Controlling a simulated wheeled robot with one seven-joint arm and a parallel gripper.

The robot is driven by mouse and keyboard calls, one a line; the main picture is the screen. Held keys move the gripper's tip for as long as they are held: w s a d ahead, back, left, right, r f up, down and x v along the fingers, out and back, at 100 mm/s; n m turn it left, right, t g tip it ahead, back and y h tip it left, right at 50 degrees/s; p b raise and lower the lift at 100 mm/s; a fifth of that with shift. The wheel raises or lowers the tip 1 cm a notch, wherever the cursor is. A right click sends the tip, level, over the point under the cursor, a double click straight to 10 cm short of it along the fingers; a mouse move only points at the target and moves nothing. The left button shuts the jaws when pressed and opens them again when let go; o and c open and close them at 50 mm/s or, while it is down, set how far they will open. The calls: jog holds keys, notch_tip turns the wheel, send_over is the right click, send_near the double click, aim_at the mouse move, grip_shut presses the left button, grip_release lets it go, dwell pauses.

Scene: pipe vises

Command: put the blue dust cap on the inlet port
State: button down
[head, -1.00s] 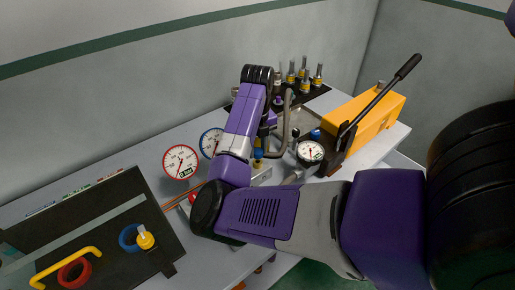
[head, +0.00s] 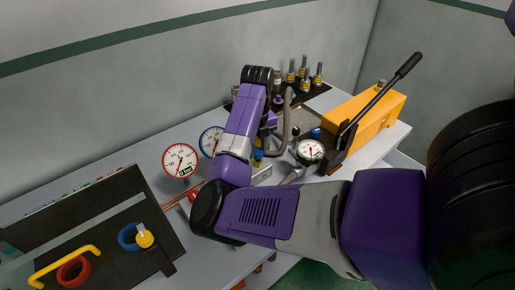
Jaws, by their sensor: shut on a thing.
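My gripper (head: 265,141) is mostly hidden behind my own forearm, pointing down over the middle of the table; only a dark sliver shows. A small blue piece (head: 258,154), which looks like the blue dust cap, shows at the jaws, which are shut on it. A yellow fitting (head: 257,163) is just below it; I cannot tell whether they touch. I cannot clearly make out the inlet port.
A red-rimmed gauge (head: 181,161) and a blue-rimmed gauge (head: 210,141) stand left of my forearm. A grey hose (head: 288,115) arches just right of the gripper. Several metal fittings (head: 305,78) stand at the back. A dark board (head: 100,225) with coloured rings fills the front left.

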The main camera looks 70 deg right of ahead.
aim_at(257, 150)
jog(key=shift+f+b, duration=0.65)
jog(key=shift+f, duration=0.35)
jog(key=c, duration=1)
grip_release()
jog(key=shift+o, duration=0.2)
jog(key=shift+r, duration=0.1)
jog(key=shift+r, duration=3.9)
